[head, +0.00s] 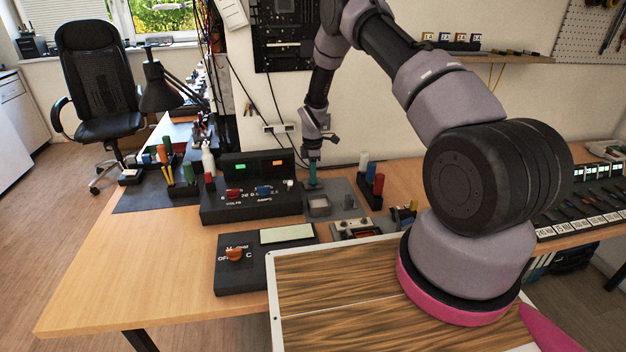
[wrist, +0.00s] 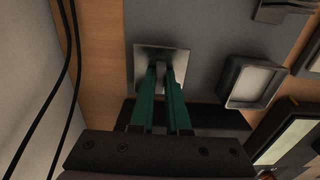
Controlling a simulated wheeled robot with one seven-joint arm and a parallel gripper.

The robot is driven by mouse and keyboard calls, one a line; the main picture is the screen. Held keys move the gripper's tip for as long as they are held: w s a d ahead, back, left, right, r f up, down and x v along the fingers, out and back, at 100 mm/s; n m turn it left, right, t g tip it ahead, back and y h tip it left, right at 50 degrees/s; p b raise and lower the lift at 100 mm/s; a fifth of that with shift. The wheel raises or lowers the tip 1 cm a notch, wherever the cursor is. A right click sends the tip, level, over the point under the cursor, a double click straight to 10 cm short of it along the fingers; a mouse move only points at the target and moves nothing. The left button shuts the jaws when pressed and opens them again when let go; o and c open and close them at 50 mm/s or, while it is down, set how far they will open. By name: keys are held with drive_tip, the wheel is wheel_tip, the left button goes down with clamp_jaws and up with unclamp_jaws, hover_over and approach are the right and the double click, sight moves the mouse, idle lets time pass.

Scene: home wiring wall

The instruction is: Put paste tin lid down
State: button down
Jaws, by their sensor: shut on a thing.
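The paste tin lid (wrist: 175,56) is a square, silvery plate with a small knob, seen from above in the wrist view. My gripper (wrist: 162,72) has teal fingers and is shut on the lid's knob. The lid is over the grey mat near its edge with the wood; I cannot tell whether it touches the mat. The open paste tin (wrist: 252,82), a dark square box with a pale inside, is to the right of the lid. In the head view my gripper (head: 313,178) points down behind the tin (head: 319,206), and the lid is hard to make out.
A black power supply (head: 250,203) with lit displays stands left of my gripper. Black cables (wrist: 69,60) hang at the left in the wrist view. Bare mat (wrist: 215,30) lies between lid and tin.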

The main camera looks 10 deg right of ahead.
drive_tip(key=shift+f, duration=0.5)
drive_tip(key=shift+f, duration=0.15)
drive_tip(key=c, duration=0.9)
unclamp_jaws()
